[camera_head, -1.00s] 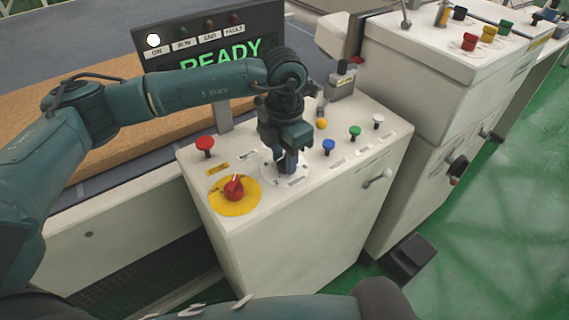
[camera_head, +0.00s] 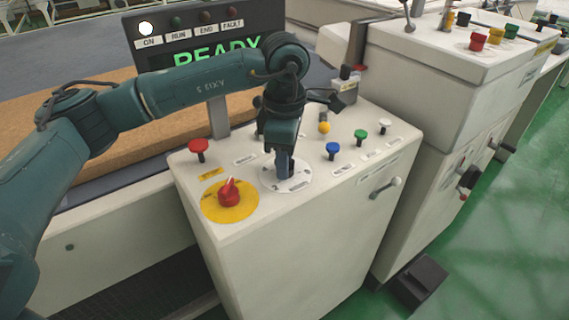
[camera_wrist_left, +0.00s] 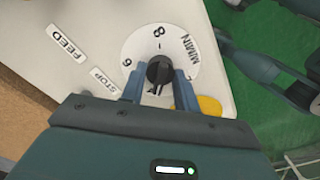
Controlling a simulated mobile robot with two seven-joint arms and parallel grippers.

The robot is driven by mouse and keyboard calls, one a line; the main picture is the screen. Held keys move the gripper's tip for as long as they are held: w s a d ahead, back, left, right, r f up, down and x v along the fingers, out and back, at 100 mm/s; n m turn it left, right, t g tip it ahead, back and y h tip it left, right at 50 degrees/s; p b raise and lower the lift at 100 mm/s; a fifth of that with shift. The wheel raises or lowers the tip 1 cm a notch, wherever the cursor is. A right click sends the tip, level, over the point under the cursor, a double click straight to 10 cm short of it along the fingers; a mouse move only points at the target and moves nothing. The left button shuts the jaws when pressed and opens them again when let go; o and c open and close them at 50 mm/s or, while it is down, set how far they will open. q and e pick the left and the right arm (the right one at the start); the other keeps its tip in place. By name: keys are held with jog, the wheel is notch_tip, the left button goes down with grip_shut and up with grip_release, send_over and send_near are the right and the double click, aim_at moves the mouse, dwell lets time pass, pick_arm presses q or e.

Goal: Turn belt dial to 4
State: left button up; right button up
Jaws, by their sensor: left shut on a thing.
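The belt dial is a round white plate (camera_head: 302,184) on top of the white control cabinet, with a black knob at its middle. My left gripper (camera_head: 284,172) points straight down over it. In the left wrist view, its two blue-grey fingers (camera_wrist_left: 159,84) are shut on the sides of the black knob (camera_wrist_left: 159,71). The dial plate (camera_wrist_left: 139,50) shows the figures 8 and 6 and the marking M/MIN. The gripper covers the lower part of the plate, and I cannot read the set value.
A red rotary switch on a yellow disc (camera_head: 243,209) sits close by the dial. The screen (camera_head: 205,40) reads READY.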

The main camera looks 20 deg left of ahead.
pick_arm(q)
jog(key=shift+r+m, duration=0.1)
jog(key=shift+m, duration=0.5)
jog(key=o, duration=1)
jog(key=shift+c, duration=0.2)
notch_tip(320, 180, up, 13)
